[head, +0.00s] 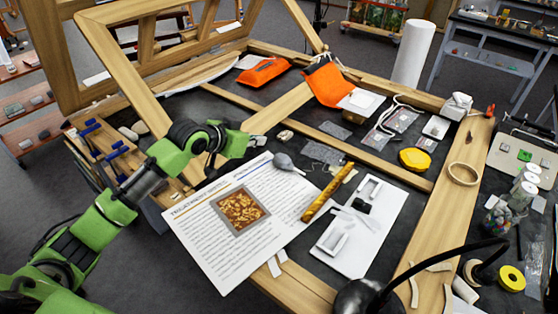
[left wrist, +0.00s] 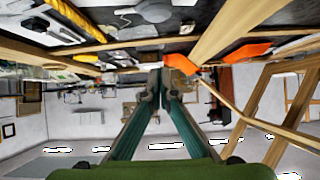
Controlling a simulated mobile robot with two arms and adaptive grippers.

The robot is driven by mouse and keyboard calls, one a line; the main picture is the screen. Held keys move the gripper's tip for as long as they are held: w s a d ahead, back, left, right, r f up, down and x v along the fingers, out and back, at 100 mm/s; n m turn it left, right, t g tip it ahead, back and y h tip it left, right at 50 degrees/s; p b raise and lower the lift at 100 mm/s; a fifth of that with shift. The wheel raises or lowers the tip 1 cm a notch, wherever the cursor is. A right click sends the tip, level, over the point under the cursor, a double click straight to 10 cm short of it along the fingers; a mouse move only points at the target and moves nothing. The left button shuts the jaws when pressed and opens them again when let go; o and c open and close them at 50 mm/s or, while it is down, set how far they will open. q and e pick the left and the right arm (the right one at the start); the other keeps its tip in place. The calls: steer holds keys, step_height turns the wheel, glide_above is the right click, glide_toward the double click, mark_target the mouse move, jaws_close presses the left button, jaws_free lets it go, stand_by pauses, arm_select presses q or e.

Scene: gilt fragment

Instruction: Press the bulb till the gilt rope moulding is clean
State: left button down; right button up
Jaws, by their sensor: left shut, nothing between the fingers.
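The grey bulb (head: 283,160) lies on the upper right edge of the printed sheet. It also shows in the left wrist view (left wrist: 155,10), beyond my fingertips and apart from them. The gilt rope moulding (head: 326,193), a twisted golden length, lies diagonally to the right of the bulb; its end also shows in the left wrist view (left wrist: 72,18). My left gripper (head: 236,144) is to the left of the bulb, above the wooden frame. Its fingers (left wrist: 160,70) are together and hold nothing. My right gripper is not in view.
A printed sheet (head: 205,244) with a picture lies in front of my left arm. A white tray (head: 380,237) sits right of the moulding. Wooden bars (head: 280,108) cross the dark surface.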

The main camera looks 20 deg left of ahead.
arm_select(q)
step_height(320, 180, down, 3)
steer(key=shift+w+r+b, duration=0.1)
steer(key=shift+w+b, duration=0.05)
steer(key=shift+b, duration=0.8)
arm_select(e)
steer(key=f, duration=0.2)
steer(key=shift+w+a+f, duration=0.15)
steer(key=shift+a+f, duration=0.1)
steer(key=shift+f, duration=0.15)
arm_select(q)
steer(key=p, duration=0.3)
glide_above(278, 164)
step_height(278, 164, down, 8)
steer(key=shift+f, duration=0.85)
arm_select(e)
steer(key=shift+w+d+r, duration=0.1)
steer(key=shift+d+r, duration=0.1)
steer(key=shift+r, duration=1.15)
